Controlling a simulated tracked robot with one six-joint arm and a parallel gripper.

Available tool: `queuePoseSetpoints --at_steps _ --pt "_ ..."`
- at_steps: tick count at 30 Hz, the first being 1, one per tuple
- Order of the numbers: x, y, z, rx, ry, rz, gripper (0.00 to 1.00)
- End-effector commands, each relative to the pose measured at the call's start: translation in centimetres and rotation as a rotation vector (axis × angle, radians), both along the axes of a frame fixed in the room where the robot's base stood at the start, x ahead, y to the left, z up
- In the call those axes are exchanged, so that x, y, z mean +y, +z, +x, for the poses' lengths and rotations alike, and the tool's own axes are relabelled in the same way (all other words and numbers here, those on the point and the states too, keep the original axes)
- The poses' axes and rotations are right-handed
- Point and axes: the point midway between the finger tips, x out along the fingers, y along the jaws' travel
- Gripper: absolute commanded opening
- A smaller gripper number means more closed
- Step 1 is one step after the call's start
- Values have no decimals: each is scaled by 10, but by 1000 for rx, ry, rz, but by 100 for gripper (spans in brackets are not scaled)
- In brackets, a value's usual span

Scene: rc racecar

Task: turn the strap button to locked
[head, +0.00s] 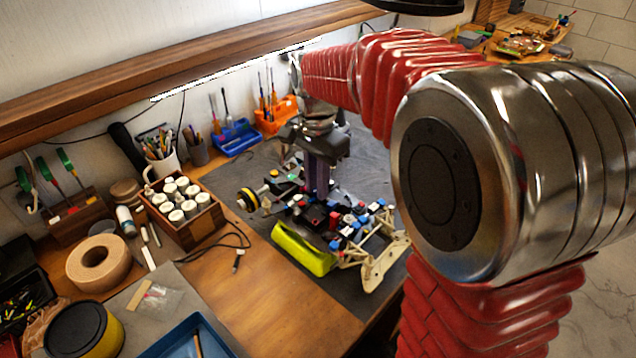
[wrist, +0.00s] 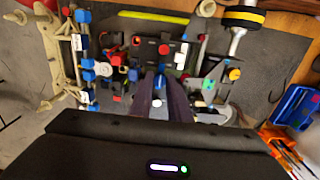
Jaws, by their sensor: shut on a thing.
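The RC racecar (head: 372,268) lies on the dark mat, with a yellow-green side panel, a cream front frame and several small red, blue, white and black parts on top. My gripper (head: 318,196) points down into the middle of the car. In the wrist view my gripper's purple-dark fingers (wrist: 160,76) are close together, shut on a small part among the car's top pieces. A bit of blue shows at their tips. I take the held part to be the strap button, but the fingers mostly hide it and its setting cannot be read. A red knob (wrist: 163,49) stands just beyond the fingertips.
A yellow-rimmed wheel (head: 247,199) sticks out from the car's left. A wooden box of white-capped bottles (head: 182,228) stands left of the mat. Blue (head: 236,140) and orange (head: 272,124) tool holders stand behind. Bare mat lies around the car.

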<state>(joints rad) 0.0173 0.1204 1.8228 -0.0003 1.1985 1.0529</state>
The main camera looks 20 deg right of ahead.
Motion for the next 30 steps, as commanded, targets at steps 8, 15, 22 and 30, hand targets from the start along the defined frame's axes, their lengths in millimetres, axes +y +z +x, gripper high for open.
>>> queuePoseSetpoints --at_steps 8,15,22,30 --pt "1 1 1 -4 0 2 21" --pt "0 0 0 -2 1 1 35" --pt "0 1 0 -1 1 0 35" --pt "0 23 1 -4 1 0 35"
